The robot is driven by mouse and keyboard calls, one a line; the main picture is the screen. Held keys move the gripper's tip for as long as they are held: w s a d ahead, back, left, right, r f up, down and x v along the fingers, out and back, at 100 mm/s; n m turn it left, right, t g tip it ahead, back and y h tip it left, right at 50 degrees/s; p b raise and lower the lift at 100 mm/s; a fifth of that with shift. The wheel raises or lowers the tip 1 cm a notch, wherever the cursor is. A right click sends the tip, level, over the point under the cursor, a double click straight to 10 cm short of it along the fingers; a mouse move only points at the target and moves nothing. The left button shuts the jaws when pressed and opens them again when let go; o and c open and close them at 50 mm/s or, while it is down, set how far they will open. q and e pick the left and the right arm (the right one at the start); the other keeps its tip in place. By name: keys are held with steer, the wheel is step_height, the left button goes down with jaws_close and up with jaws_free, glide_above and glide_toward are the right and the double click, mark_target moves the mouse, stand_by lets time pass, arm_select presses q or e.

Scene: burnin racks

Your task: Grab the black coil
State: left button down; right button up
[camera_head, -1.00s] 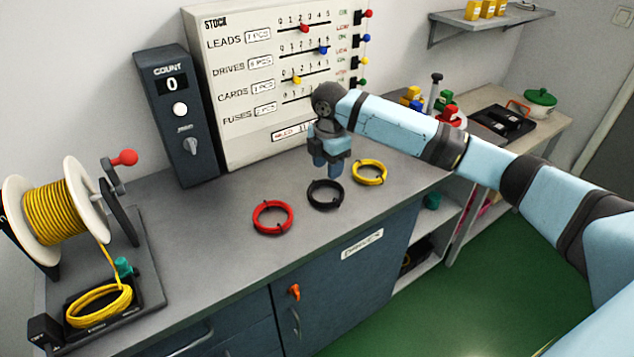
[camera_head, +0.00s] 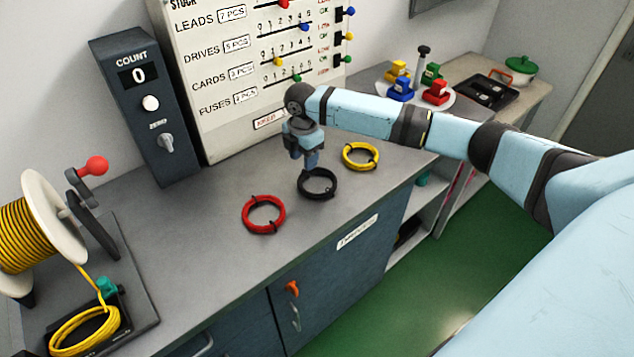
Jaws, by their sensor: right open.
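The black coil (camera_head: 318,194) lies flat on the grey counter, between the red coil (camera_head: 263,229) on its left and the yellow coil (camera_head: 361,156) on its right. My right gripper (camera_head: 306,170) points down at the coil's far left edge, and its fingers cover part of the coil's far rim. It is open with nothing seen between its fingers. I cannot tell whether the fingertips touch the coil or hang just above it. My left gripper is not in view.
A wire spool (camera_head: 45,220) with a red-knobbed crank stands at the left, with a yellow coil (camera_head: 84,331) before it. The count box (camera_head: 150,110) and stock board (camera_head: 225,120) stand behind. The counter (camera_head: 190,250) is clear around the red coil.

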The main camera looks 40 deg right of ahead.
steer(key=f, duration=0.5)
steer(key=shift+d+f, duration=0.1)
steer(key=shift+d, duration=0.2)
steer(key=shift+c, duration=0.2)
jaws_close()
